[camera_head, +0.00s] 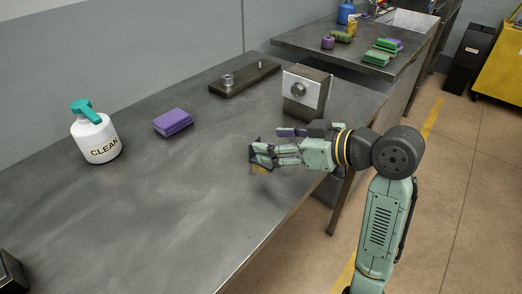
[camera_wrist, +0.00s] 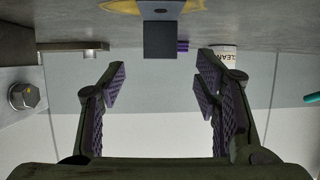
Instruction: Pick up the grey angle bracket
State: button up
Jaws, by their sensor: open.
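The grey angle bracket (camera_head: 261,153) is dark and stands near the front edge of the workbench, on a yellow marking. In the wrist view the bracket (camera_wrist: 160,40) shows as a dark upright face at the top centre, between the lines of my fingers and beyond their tips. My gripper (camera_head: 276,153) reaches in from the right, low over the bench, with its fingertips close to the bracket. In the wrist view my gripper (camera_wrist: 160,85) is open, with purple ribbed pads apart and nothing between them. The head view does not show clearly whether the fingertips touch the bracket.
A metal block with a bolt (camera_head: 304,92) stands behind my gripper. A flat dark plate (camera_head: 244,79), a purple sponge stack (camera_head: 173,122) and a white CLEAN bottle (camera_head: 96,138) are farther back and left. The bench's front left is largely clear. A second table (camera_head: 300,40) stands behind.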

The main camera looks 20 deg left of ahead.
aim_at(255, 140)
jog(key=shift+p+x, duration=0.85)
jog(key=shift+x, duration=2.25)
jog(key=shift+c, duration=0.4)
grip_shut()
